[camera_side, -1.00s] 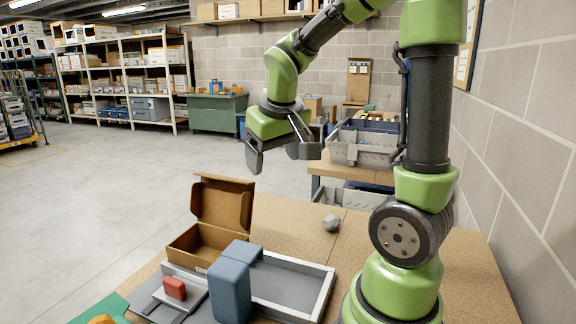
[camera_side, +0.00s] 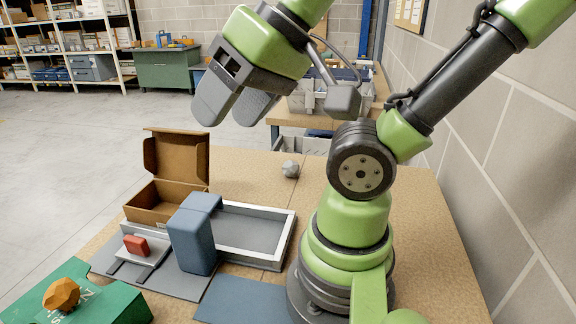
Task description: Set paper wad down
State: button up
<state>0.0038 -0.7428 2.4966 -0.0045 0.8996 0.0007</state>
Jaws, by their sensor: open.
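A small grey crumpled ball, which looks like the paper wad (camera_side: 290,168), rests on the brown tabletop behind the grey tray, left of my arm's base. My gripper (camera_side: 231,110) is in the air at the upper middle, tilted, with its two dark fingers apart and nothing between them. In the picture it appears above and to the left of the wad, not touching it.
An open cardboard box (camera_side: 150,206), a shallow grey tray (camera_side: 289,232), a tall blue-grey block (camera_side: 191,240) and a red block (camera_side: 136,245) on a small stand fill the table's left. An orange lump (camera_side: 61,294) sits on a green box (camera_side: 118,303).

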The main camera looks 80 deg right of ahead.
jog(key=w+d+f+m+g+h, duration=0.2)
jog(key=w+d+g+h, duration=0.15)
jog(key=w+d, duration=0.4)
jog(key=g+h, duration=0.3)
jog(key=g, duration=0.2)
send_near(286, 162)
jog(key=w+a+r, duration=0.3)
jog(key=a+r, duration=0.1)
jog(key=shift+g, duration=0.75)
jog(key=x, duration=0.3)
jog(key=d+x, duration=0.1)
jog(key=x, duration=0.3)
jog(key=s+r+x, duration=0.1)
jog(key=x, duration=0.3)
jog(key=shift+d+f, duration=0.15)
jog(key=shift+d, duration=0.25)
jog(key=x, duration=0.5)
jog(key=shift+w+d+f, duration=0.2)
jog(key=shift+d+f, duration=0.15)
jog(key=c, duration=0.6)
